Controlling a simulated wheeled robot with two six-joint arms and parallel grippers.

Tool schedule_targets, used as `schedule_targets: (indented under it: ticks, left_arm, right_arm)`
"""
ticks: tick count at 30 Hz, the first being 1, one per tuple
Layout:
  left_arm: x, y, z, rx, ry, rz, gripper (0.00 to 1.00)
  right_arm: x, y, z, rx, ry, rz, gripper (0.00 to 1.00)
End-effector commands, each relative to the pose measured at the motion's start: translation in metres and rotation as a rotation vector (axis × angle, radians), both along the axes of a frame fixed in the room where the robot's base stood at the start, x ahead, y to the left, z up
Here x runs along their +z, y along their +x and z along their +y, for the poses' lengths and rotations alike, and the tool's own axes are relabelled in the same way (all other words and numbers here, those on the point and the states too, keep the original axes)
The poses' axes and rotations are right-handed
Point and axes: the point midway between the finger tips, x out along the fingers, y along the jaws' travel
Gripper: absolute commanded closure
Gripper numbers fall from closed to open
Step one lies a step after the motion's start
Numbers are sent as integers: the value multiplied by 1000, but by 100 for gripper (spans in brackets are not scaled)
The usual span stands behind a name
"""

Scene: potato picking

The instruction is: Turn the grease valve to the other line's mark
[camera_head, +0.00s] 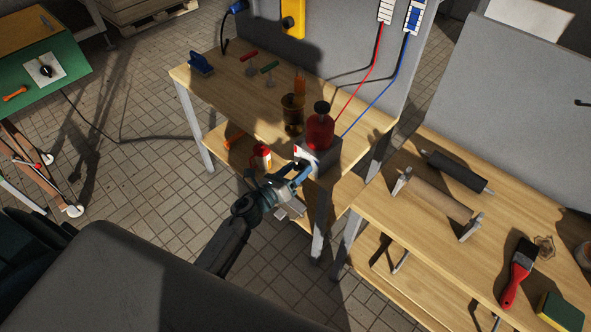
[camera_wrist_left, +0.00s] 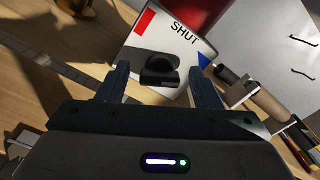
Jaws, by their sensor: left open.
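The grease valve (camera_head: 323,155) is a dark block with a white front plate at the front edge of the wooden bench, under a red container (camera_head: 320,130). In the left wrist view its white plate (camera_wrist_left: 202,45) reads SHUT at the top, with a red mark (camera_wrist_left: 145,23) at left and a blue mark (camera_wrist_left: 205,60) at right. A black knob (camera_wrist_left: 160,68) sits mid-plate; I cannot tell which mark it points to. My left gripper (camera_head: 299,171) is open in front of the plate. Its fingers also show in the left wrist view (camera_wrist_left: 157,82), either side of the knob, apparently not gripping it. My right gripper is out of view.
A red line (camera_head: 369,78) and a blue line (camera_head: 387,84) run from the valve area up to panel gauges. A brown jar (camera_head: 292,112) stands behind. A red-and-white can (camera_head: 261,156) is on the lower shelf. The right bench (camera_head: 372,208) holds rollers and a brush (camera_head: 519,270).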

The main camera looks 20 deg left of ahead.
Motion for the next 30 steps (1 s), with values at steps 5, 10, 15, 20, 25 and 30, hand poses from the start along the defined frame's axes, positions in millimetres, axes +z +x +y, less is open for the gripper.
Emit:
schedule_targets:
  ticks: [5,10,15,20,25,30]
  left_arm:
    - [0,0,0,0,0,0,62]
    - [0,0,0,0,0,0,85]
    - [0,0,0,0,-11,4,85]
    - [1,0,0,0,-55,20,85]
    - [1,0,1,0,-152,55,85]
    - [1,0,1,-1,-290,103,85]
  right_arm:
    - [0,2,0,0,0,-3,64]
    - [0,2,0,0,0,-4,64]
    - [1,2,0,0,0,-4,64]
    - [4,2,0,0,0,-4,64]
    - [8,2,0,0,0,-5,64]
    - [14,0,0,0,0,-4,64]
